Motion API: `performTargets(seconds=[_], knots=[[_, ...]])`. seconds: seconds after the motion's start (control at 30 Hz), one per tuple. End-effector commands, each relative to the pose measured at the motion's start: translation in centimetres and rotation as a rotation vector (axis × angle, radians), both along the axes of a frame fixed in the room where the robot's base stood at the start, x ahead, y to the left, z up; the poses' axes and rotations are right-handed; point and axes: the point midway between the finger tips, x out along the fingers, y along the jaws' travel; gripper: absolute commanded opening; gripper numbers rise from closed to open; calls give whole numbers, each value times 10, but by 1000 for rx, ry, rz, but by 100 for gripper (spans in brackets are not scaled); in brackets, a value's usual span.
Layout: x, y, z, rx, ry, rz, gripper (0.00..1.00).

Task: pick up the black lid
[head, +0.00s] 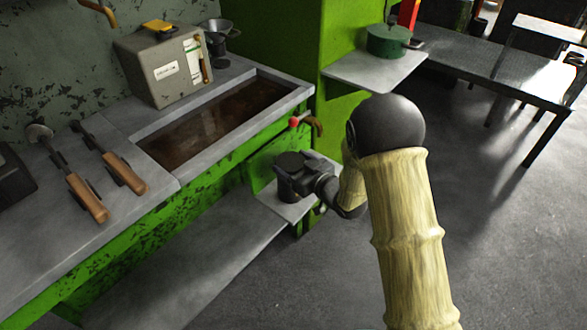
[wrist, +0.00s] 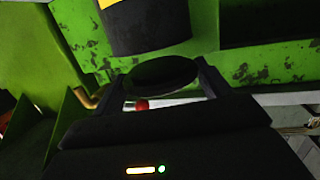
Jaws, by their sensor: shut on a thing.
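The black lid (wrist: 163,72) is a dark round disc between the two fingers of my gripper (wrist: 165,82) in the wrist view. My gripper is shut on it. In the head view my gripper (head: 308,182) is over the small grey side shelf, and a dark disc that looks like the lid (head: 290,159) shows at it. A black cylinder with a yellow label (wrist: 145,25) is close by in the wrist view. A narrow strip of green shows between it and the lid there. In the head view the gripper and lid hide most of this spot.
A lever with a red knob (head: 294,121) sticks out close to my gripper. The green bench has a sunken basin (head: 215,120), a grey box (head: 163,65) and two wooden-handled tools (head: 88,198). A green pot (head: 388,40) stands on a shelf.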

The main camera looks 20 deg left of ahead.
Motion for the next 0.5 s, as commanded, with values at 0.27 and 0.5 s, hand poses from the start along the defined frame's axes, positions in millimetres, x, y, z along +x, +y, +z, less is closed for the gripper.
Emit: performTargets(seconds=[0.27, 0.5], knots=[[0, 0, 58, 2, -2, -1, 54], [0, 0, 73, 0, 0, 0, 54]])
